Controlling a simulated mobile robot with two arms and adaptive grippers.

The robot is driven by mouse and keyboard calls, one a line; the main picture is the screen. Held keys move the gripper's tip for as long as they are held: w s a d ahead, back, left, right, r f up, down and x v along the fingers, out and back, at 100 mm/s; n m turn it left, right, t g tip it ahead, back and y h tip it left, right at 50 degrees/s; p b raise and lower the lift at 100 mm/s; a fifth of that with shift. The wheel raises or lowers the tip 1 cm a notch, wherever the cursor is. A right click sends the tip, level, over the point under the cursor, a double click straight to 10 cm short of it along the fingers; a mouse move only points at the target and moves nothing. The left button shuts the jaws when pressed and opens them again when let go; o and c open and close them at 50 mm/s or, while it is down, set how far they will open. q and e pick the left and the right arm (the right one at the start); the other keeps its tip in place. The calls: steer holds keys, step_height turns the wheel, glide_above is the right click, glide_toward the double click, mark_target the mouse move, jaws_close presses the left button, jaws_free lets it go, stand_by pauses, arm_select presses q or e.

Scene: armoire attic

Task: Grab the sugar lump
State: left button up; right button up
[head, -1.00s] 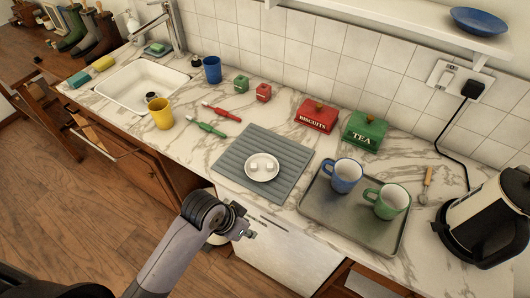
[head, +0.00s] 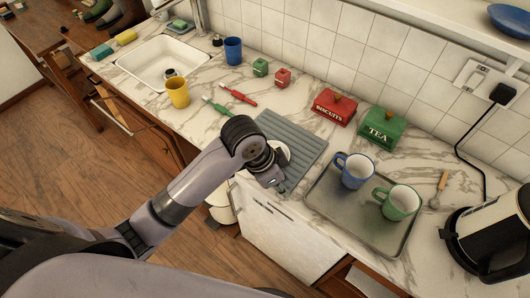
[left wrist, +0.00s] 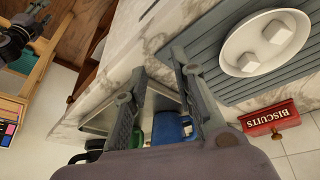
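Two white sugar lumps, one (left wrist: 277,32) farther and one (left wrist: 248,62) nearer, lie apart on a white saucer (left wrist: 292,58) in the left wrist view. The saucer stands on a grey ribbed mat (head: 303,136). My left gripper (left wrist: 158,66) is open and empty, its two fingers apart, to the left of the saucer in the wrist view. In the head view my left gripper (head: 273,180) is over the mat's front edge and hides the lumps and most of the saucer. A dark jointed part at the wrist view's upper left may be my right gripper; its fingers are unclear.
A metal tray (head: 335,220) with a blue mug (head: 354,172) and a green mug (head: 398,203) stands right of the mat. Red biscuits box (head: 333,110) and green tea box (head: 381,129) stand behind. Toothbrushes (head: 237,95) lie left of the mat.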

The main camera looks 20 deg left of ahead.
arm_select(q)
steer(key=w+a+r+m+g+y, duration=0.1)
steer(key=w+a+r+m+y, duration=0.15)
steer(key=w+a+r, duration=0.4)
steer(key=w+a+r+m+g+y, duration=0.1)
steer(key=w+r+m, duration=0.25)
steer(key=r, duration=0.55)
steer(key=shift+n, duration=0.5)
steer(key=f+p, duration=0.2)
steer(key=f, duration=1)
steer(key=shift+d+f+p, duration=0.2)
steer(key=shift+p, duration=0.1)
step_height(320, 180, down, 4)
steer(key=shift+w+f+p, duration=0.1)
steer(key=shift+p, duration=0.75)
steer(key=shift+f, duration=0.35)
steer(key=shift+s+f, duration=0.2)
steer(key=shift+f, duration=0.05)
steer(key=shift+w+d, duration=0.1)
steer(key=shift+w, duration=0.15)
steer(key=shift+c, duration=2.3)
